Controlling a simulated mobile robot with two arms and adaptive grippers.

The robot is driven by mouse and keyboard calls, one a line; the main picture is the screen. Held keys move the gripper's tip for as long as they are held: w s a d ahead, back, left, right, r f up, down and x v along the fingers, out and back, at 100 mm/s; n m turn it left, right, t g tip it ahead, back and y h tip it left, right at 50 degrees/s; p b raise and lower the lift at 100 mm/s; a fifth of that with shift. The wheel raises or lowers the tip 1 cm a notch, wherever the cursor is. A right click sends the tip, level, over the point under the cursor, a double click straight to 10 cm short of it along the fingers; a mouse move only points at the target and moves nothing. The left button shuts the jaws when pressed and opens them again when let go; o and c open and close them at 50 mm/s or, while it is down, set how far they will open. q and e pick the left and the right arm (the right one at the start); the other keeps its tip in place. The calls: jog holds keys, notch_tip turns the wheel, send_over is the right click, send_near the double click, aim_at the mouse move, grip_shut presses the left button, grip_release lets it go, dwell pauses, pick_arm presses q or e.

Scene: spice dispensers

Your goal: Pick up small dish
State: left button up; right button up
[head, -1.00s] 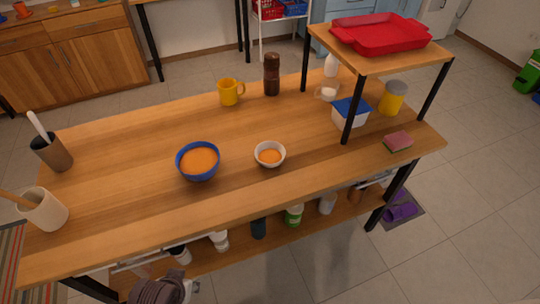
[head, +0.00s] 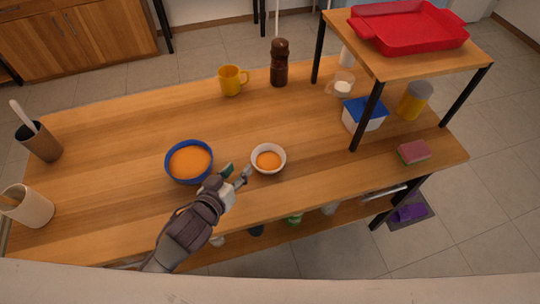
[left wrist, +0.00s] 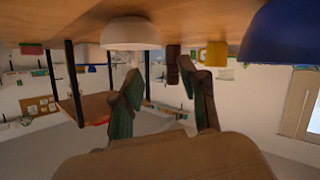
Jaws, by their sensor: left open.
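The small dish (head: 270,172) is white and round with orange contents. It stands upright on the wooden table (head: 120,140), near the middle. My left gripper (head: 236,175) is open and empty, just left of the dish and on its near side. In the left wrist view, which looks upside down, the dish (left wrist: 130,34) hangs at the top, beyond the open fingers (left wrist: 165,98). I see a gap between the fingers and the dish there. My right gripper is not in view.
A larger blue bowl (head: 187,181) with orange contents stands close left of my left gripper. A yellow mug (head: 231,82) and a dark pepper mill (head: 279,65) stand behind. A raised shelf (head: 388,66) with a red tray (head: 410,35) is at right.

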aim_at(254, 153)
pick_arm(q)
jog(key=x, duration=0.3)
jog(key=shift+w+d, duration=0.1)
jog(key=shift+w, duration=0.05)
jog(key=x, duration=0.3)
jog(key=shift+f+p, duration=0.1)
jog(key=shift+p, duration=0.25)
jog(key=x, duration=0.3)
jog(key=shift+w+d+f, duration=0.1)
jog(key=shift+f, duration=0.1)
jog(key=shift+w+f, duration=0.1)
jog(key=shift+w, duration=0.05)
jog(key=c, duration=0.8)
grip_shut()
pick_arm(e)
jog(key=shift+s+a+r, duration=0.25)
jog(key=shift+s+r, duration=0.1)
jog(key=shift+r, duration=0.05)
